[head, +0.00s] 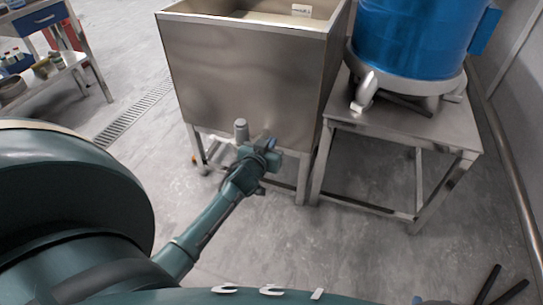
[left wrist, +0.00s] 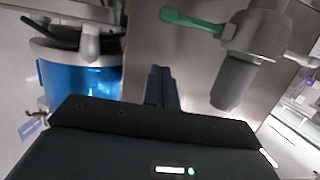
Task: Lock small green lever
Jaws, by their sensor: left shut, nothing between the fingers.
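The small green lever (left wrist: 192,22) shows in the left wrist view, running left from a grey metal valve (left wrist: 255,35) on the steel tank (left wrist: 140,60). A grey pipe end (left wrist: 232,82) hangs from the valve. My left gripper (left wrist: 162,88) is shut and empty, just below and left of the lever in that view, with a gap between them. In the head view my left gripper (head: 268,148) is at the lower front of the tank (head: 240,75), next to the grey pipe piece (head: 241,130). The lever cannot be made out there.
A blue drum (head: 415,40) stands on a steel table (head: 400,130) right of the tank. A shelf cart (head: 60,65) stands at the far left. A floor drain (head: 130,112) runs behind my arm. Two dark bars (head: 488,284) show at the bottom right. The floor in front is clear.

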